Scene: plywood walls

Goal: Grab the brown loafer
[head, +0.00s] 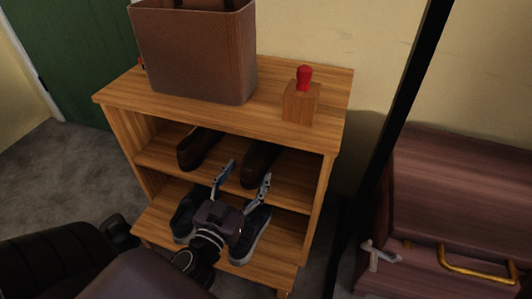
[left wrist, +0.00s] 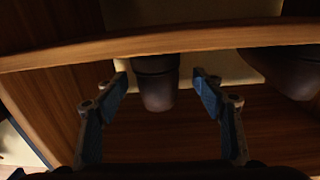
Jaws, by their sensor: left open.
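Two brown loafers stand side by side on the middle shelf of a wooden rack, the left loafer (head: 197,150) and the right loafer (head: 258,162). My left gripper (head: 246,172) is open in front of that shelf, its fingertips near the right loafer in the head view. In the left wrist view, one dark shoe end (left wrist: 157,88) shows between and beyond the open fingers (left wrist: 160,78). Another dark shoe (left wrist: 293,72) is at the right edge. My right gripper is not in view.
Dark sneakers (head: 250,240) stand on the lower shelf, partly behind my left gripper. The rack top (head: 270,112) bears a brown bag (head: 195,55) and a wooden block with a red top (head: 302,98). A reddish-brown cabinet (head: 460,200) with a brass handle stands at right.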

